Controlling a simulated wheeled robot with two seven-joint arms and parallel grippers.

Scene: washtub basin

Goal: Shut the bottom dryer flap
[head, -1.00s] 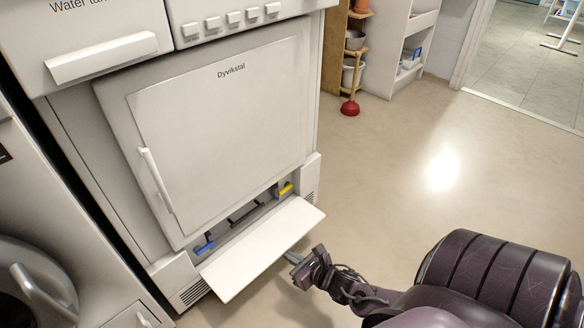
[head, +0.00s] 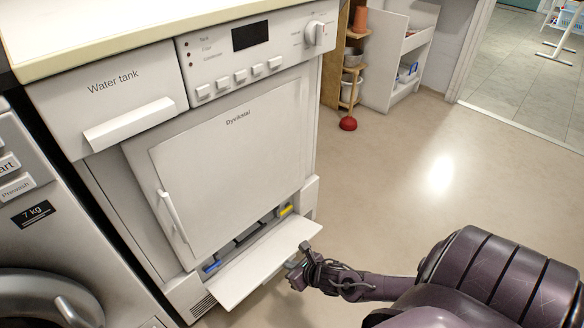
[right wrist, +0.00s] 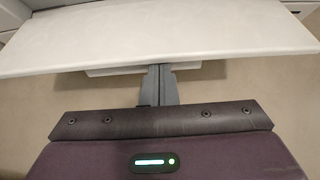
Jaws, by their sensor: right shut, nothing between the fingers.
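The bottom dryer flap (head: 262,268) is a white panel at the foot of the dryer (head: 232,165). It is hinged down and sticks out, open, with the recess behind it showing blue and yellow latches. My right gripper (head: 291,268) is at the flap's outer edge, low and to its right; its fingertips are hard to make out there. In the right wrist view the flap (right wrist: 150,35) spans the top, and the shut, empty grey fingers (right wrist: 160,80) reach toward its edge, their tips seemingly beneath it. I cannot tell whether they touch. My left gripper is not in view.
A washing machine (head: 45,220) stands close at the left. A red plunger (head: 348,123) and shelves (head: 400,60) are at the back. The floor (head: 400,180) to the right is clear.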

